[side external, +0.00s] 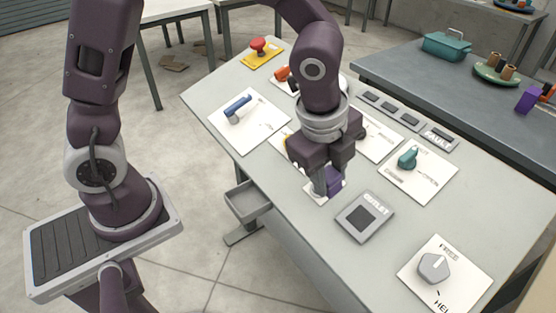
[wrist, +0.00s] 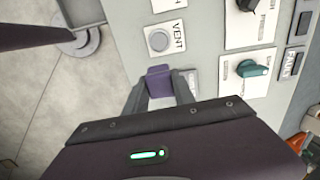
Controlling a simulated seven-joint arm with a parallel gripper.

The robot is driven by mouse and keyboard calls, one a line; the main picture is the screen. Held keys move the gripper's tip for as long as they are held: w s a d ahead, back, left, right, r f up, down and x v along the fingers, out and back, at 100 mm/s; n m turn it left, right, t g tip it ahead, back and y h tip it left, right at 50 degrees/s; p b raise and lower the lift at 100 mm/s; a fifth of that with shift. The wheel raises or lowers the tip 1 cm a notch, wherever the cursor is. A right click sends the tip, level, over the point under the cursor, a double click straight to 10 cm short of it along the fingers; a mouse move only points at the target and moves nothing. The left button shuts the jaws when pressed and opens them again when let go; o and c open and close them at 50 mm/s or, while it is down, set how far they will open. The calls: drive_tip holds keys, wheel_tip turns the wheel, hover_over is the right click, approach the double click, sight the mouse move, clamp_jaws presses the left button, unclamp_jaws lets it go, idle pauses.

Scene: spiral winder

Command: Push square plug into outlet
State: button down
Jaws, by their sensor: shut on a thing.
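My gripper (side external: 328,184) points down over the front part of the panel table and is shut on a purple square plug (side external: 335,184). The plug also shows between the fingers in the wrist view (wrist: 160,80). The outlet (side external: 365,217) is a grey square plate with a dark square recess, lying just right and front of the plug in the side view. The plug is apart from the recess there. In the wrist view I cannot make out the outlet's recess; a partly hidden label (wrist: 195,83) shows beside the right finger.
A VENT plate with a round grey button (wrist: 158,41) lies near the plug. A teal knob (side external: 408,157) stands behind the outlet, and a grey dial (side external: 434,267) is at the right. A grey bin (side external: 247,201) is by the table's front edge.

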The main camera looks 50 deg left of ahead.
drive_tip(key=d+r, duration=0.1)
drive_tip(key=d, duration=0.5)
drive_tip(key=shift+w+r+t, duration=0.3)
drive_tip(key=shift+w+t, duration=0.05)
drive_tip(key=shift+t, duration=0.05)
drive_tip(key=shift+x, duration=2.95)
drive_tip(key=shift+w+d+f, duration=0.1)
drive_tip(key=shift+w+f, duration=0.1)
drive_tip(key=shift+f, duration=0.3)
drive_tip(key=c, duration=1)
unclamp_jaws()
drive_tip(key=shift+o, duration=0.2)
drive_tip(key=shift+r, duration=0.1)
drive_tip(key=v, duration=0.7)
